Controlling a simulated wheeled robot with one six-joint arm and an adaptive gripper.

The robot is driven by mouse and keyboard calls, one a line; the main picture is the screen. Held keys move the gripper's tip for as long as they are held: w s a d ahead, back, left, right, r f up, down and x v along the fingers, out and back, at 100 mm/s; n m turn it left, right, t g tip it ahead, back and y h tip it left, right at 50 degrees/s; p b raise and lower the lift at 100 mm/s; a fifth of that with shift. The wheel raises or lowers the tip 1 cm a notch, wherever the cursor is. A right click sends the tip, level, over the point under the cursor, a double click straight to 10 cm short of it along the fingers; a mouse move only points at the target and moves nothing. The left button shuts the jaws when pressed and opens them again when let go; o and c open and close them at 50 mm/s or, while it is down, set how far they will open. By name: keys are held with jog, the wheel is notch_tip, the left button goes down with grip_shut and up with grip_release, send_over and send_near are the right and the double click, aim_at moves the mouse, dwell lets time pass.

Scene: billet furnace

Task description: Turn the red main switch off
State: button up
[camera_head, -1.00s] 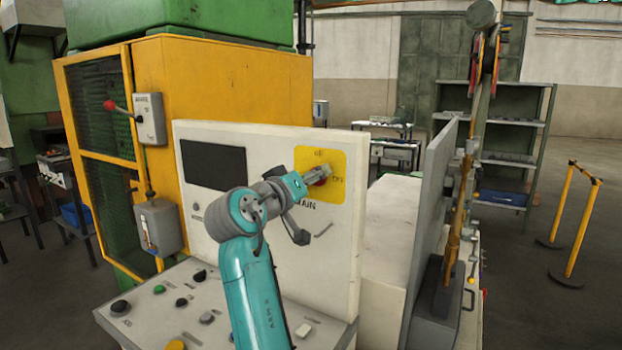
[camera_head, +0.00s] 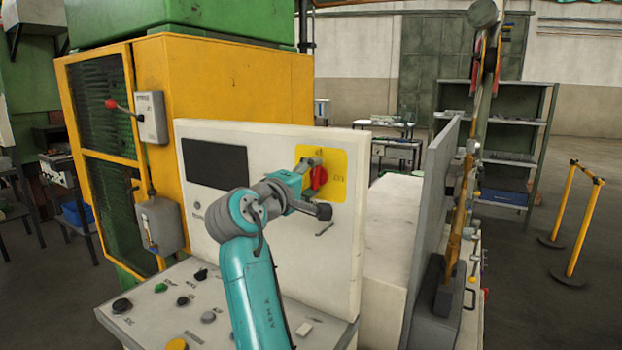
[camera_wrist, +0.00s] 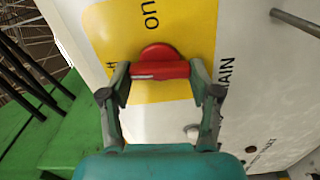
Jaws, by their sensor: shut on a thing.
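The red main switch (camera_head: 319,178) sits on a yellow plate (camera_head: 337,193) on the white upright panel. My gripper (camera_head: 312,170) is at the switch, with its fingers on the handle. In the wrist view, the red handle (camera_wrist: 160,70) lies between my two fingertips, one at each end. A pale mark shows on its left part. The handle stands roughly upright on the panel, crosswise to the word "on" at the plate's right side. The label at the plate's top is partly hidden by a finger in the wrist view and too small to read in the head view.
A sloped desk with several buttons (camera_head: 208,317) lies in front. A yellow cabinet (camera_head: 225,90) with a red-knobbed lever (camera_head: 111,104) stands behind.

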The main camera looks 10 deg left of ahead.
jog(key=shift+f+n, duration=0.1)
jog(key=shift+n, duration=0.5)
jog(key=o, duration=1.2)
jog(key=shift+c, duration=0.2)
jog(key=shift+s, duration=0.1)
jog(key=v, duration=1.1)
jog(key=shift+s+a, duration=0.15)
jog(key=shift+s, duration=0.25)
